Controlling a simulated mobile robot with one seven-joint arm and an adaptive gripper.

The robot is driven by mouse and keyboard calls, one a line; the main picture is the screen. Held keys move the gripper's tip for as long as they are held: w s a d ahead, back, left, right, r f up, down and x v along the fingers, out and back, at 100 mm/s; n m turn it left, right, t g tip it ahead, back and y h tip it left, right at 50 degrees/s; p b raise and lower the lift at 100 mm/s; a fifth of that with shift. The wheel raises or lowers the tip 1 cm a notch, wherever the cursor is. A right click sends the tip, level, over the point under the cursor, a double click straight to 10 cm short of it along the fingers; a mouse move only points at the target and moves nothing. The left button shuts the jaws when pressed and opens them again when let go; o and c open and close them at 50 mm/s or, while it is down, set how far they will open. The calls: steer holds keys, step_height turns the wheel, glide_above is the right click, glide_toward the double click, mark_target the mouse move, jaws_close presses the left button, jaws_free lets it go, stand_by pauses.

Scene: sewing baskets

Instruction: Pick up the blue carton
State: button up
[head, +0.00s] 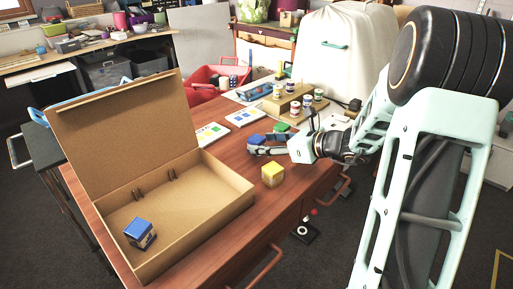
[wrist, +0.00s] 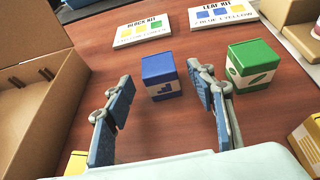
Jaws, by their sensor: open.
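A blue carton (wrist: 161,76) with a white label stands upright on the wooden table, ahead of my gripper (wrist: 160,92) in the wrist view. The fingers are open and empty, one on each side of the line to the carton; I cannot tell whether the tips reach past its near face. In the head view my gripper (head: 251,146) is low over the table, with the blue carton (head: 257,139) partly hidden by the fingers. Another blue-topped carton (head: 140,232) lies inside the open cardboard box.
A green carton (wrist: 253,66) stands close right of the blue one. A yellow carton (head: 272,175) stands nearer the cardboard box (head: 205,228). Two kit cards (wrist: 143,31) (wrist: 223,13) lie behind. Small jars on a wooden stand (head: 284,105) are at the back.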

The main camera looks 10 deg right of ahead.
mark_target(262, 142)
steer(key=b+x, duration=0.1)
steer(key=x, duration=0.3)
steer(key=shift+d, duration=0.1)
steer(key=shift+c, duration=0.7)
steer(key=c, duration=1.1)
steer(key=shift+r, duration=0.1)
